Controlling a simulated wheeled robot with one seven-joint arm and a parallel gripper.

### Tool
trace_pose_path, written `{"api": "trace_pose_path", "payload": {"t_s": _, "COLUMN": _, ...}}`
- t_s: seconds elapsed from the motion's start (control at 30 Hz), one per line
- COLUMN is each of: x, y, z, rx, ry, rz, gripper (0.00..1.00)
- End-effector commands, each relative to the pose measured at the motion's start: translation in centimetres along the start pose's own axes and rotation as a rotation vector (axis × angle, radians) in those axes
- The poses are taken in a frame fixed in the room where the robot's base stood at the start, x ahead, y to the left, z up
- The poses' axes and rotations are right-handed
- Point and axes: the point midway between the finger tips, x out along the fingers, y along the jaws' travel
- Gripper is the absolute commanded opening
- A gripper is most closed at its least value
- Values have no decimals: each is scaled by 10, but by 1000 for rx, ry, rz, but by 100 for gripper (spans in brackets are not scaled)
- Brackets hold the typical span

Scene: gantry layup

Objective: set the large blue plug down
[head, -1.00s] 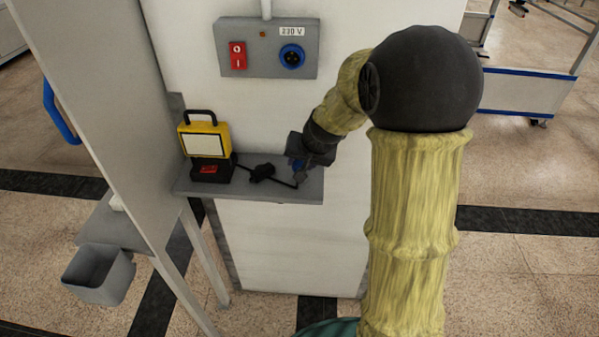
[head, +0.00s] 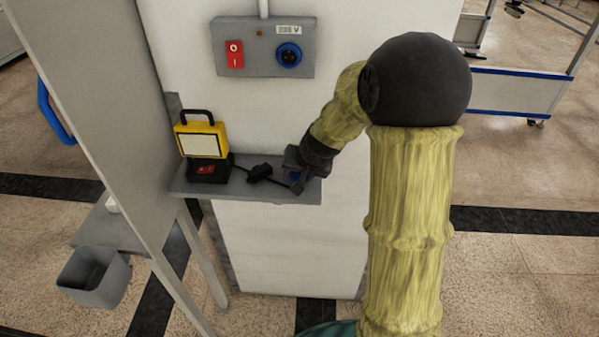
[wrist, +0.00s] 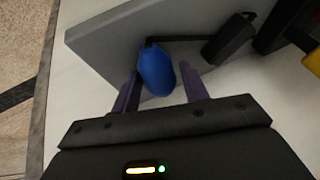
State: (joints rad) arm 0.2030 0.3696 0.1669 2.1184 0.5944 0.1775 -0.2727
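The large blue plug (wrist: 157,70) lies between the two fingers of my gripper (wrist: 160,92) in the wrist view. The left finger is close against its side, and a gap shows between the plug and the right finger, so the gripper looks open around it. In the head view a bit of the blue plug (head: 295,176) shows beneath my gripper (head: 297,180), low at the right end of the grey shelf (head: 248,193). I cannot tell whether the plug's underside fully touches the shelf. A black cable runs from it.
A yellow work lamp (head: 203,143) stands at the shelf's left end. Above are a red switch (head: 234,54) and a blue socket (head: 288,55) on a grey box.

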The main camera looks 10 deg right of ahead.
Motion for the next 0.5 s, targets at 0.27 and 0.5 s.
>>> {"api": "trace_pose_path", "payload": {"t_s": 0.27, "x": 0, "y": 2, "z": 0, "rx": 2, "ry": -1, "rz": 3, "gripper": 46}}
{"api": "trace_pose_path", "payload": {"t_s": 0.5, "x": -18, "y": 0, "z": -2, "rx": 0, "ry": 1, "rz": 1, "gripper": 46}}
